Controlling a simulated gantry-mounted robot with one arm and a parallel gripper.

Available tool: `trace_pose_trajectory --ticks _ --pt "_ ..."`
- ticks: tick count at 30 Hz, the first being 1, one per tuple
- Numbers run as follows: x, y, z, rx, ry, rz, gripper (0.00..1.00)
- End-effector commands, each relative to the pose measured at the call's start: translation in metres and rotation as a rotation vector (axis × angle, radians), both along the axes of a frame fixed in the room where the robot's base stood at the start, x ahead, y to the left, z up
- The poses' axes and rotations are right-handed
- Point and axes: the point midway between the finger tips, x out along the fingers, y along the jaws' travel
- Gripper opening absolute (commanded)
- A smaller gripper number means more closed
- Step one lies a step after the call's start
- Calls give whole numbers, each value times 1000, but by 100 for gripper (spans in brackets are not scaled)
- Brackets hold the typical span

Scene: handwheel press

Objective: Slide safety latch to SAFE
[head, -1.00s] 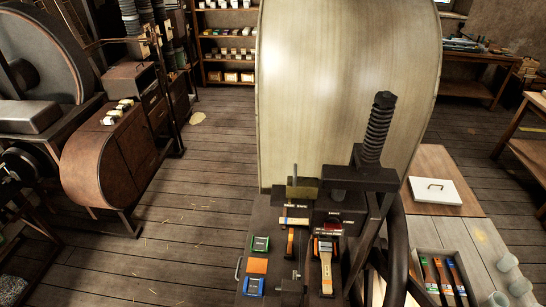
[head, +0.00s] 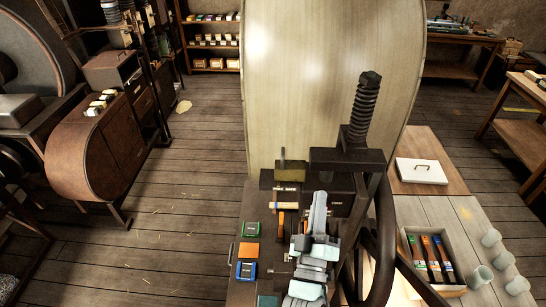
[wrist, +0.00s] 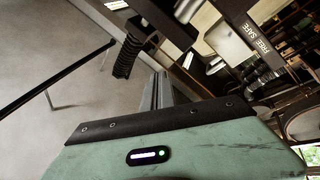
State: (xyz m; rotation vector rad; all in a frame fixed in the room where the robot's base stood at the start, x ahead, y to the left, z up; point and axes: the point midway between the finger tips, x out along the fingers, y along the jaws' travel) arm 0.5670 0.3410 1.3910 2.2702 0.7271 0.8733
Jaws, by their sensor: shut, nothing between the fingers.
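The handwheel press stands at centre in the head view, with a black threaded screw (head: 364,105) and a dark cross-head (head: 345,160). A dark bar lettered FREE and SAFE (wrist: 252,38) shows at upper right in the wrist view. I cannot make out the latch slider or its position. My gripper (head: 320,198) is shut and empty, in front of the press and below the cross-head. Its fingers (wrist: 161,80) also show in the wrist view, apart from the lettered bar. My arm hides part of the bench top.
A brass-coloured block (head: 290,172) stands left of the cross-head. The large handwheel (head: 384,245) is right of my arm. Green (head: 251,229) and blue (head: 247,271) boxes lie left on the bench.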

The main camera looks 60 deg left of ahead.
Motion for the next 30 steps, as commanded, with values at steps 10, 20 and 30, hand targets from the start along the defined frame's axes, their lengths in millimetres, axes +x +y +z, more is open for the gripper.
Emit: trace_pose_trajectory --ticks 10,20,30 --pt "-72 124 16 -492 -28 -95 0" --pt "-120 139 28 -682 -44 -182 0" --pt "-122 138 28 -694 -41 -190 0"
